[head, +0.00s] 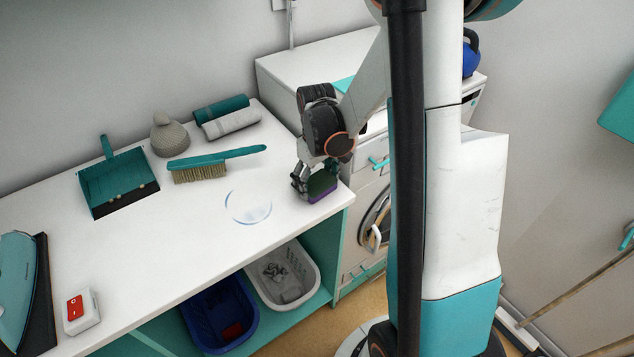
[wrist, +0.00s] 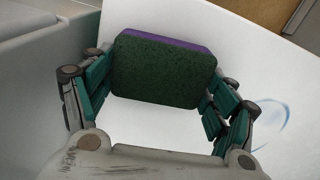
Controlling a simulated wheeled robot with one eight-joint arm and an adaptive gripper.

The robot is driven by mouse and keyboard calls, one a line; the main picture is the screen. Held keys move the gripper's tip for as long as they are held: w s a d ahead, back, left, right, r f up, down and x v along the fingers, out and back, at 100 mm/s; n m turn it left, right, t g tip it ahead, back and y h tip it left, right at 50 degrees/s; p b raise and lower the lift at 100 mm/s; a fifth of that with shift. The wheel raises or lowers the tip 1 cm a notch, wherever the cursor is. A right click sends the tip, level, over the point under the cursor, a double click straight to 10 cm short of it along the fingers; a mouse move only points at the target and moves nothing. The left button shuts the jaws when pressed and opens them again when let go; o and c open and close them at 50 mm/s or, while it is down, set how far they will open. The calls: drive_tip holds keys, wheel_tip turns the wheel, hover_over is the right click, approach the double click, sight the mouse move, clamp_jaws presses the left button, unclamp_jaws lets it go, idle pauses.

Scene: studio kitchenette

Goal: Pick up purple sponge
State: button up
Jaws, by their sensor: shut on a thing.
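The purple sponge (head: 324,195) has a dark green scouring side and a purple side. It is at the right end of the white counter, in my gripper (head: 313,192). In the wrist view the sponge (wrist: 163,70) sits between the two fingers of my gripper (wrist: 160,88), its green face toward the camera and a purple strip along the top edge. The fingers are shut on its left and right ends. I cannot tell whether its underside touches the counter.
The counter (head: 150,270) is bare around a clear round dish or ring mark (head: 248,207). A teal brush (head: 215,163), dustpan (head: 118,182), grey bottle-like object (head: 169,136) and rolled towels (head: 224,115) lie behind. Baskets (head: 283,276) stand below. The counter's right edge is close to the gripper.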

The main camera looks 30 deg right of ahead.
sight(317, 181)
wheel_tip(317, 181, up, 20)
drive_tip(key=p, duration=0.5)
